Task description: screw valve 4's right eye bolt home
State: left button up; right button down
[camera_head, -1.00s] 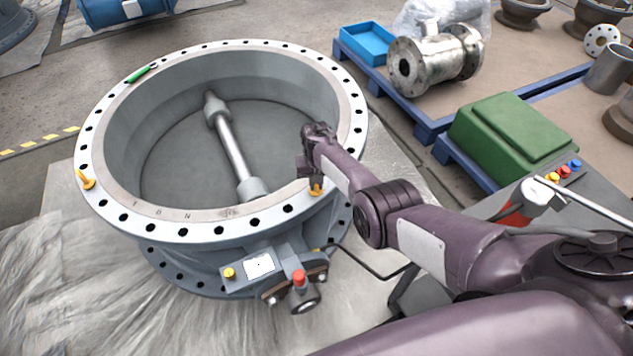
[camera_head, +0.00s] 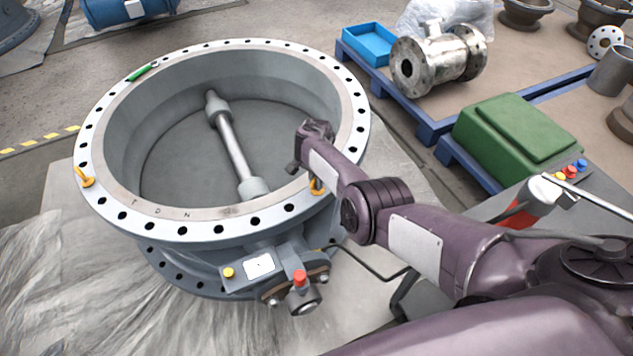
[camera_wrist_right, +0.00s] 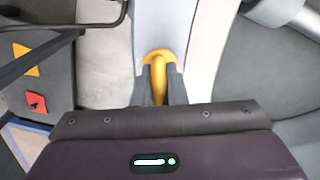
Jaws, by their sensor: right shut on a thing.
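The large grey valve (camera_head: 200,225) stands on the floor with its wide flange ring facing up. The right eye bolt, yellow, (camera_head: 317,187) stands at the flange's right front, partly hidden by my right arm. In the right wrist view the eye bolt (camera_wrist_right: 157,66) is between the two dark fingers of my right gripper (camera_wrist_right: 158,90), which is shut on it. In the head view my right gripper's fingertips are hidden behind its own wrist. A second yellow eye bolt (camera_head: 86,180) is at the flange's left side. My left gripper is in neither view.
A green marker-like object (camera_head: 141,71) lies on the flange's far left. Blue pallets with a blue tray (camera_head: 368,45), a metal fitting (camera_head: 437,58) and a green case (camera_head: 515,138) stand to the right.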

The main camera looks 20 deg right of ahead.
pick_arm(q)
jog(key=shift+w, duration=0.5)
pick_arm(e)
jog(key=shift+w+m, duration=0.1)
jog(key=shift+m, duration=0.4)
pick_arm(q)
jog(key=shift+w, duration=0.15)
pick_arm(e)
jog(key=shift+d+r, duration=0.1)
jog(key=c, duration=1.5)
grip_release()
jog(key=shift+o, duration=0.2)
